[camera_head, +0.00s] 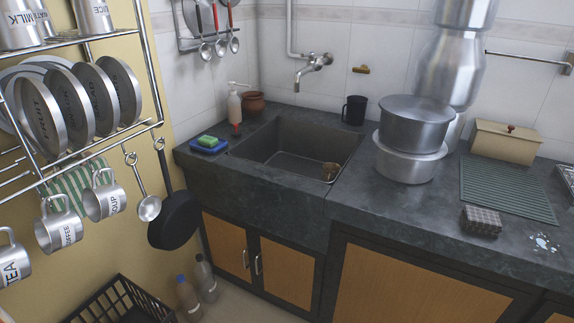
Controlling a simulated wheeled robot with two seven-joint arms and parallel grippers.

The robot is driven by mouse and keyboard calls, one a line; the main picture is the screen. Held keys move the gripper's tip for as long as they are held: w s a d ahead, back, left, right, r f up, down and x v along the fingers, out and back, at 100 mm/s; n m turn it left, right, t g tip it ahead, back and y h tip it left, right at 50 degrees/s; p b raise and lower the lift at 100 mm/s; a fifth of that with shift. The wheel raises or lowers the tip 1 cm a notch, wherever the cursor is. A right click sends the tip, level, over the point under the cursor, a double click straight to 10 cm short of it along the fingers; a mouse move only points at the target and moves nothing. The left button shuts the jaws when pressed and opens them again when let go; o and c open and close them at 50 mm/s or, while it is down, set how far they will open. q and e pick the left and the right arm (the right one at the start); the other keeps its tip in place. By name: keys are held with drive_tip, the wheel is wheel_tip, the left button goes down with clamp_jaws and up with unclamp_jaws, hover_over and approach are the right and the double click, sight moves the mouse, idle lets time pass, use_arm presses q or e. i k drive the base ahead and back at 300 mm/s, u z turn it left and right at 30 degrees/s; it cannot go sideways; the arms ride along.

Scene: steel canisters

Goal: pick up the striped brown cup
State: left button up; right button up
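Neither of my grippers shows in the head view.
Steel pots (412,125), a black mug (354,110) and a wooden box (505,142) stand right of the sink. The tap (312,65) reaches over the basin. A soap bottle (235,105) and brown pot (253,102) stand behind left. A rack (85,160) with hanging cups fills the left.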

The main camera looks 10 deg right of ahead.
sight(331, 170)
drive_tip(key=z, duration=0.1)
drive_tip(key=i, duration=0.95)
drive_tip(key=z, duration=0.5)
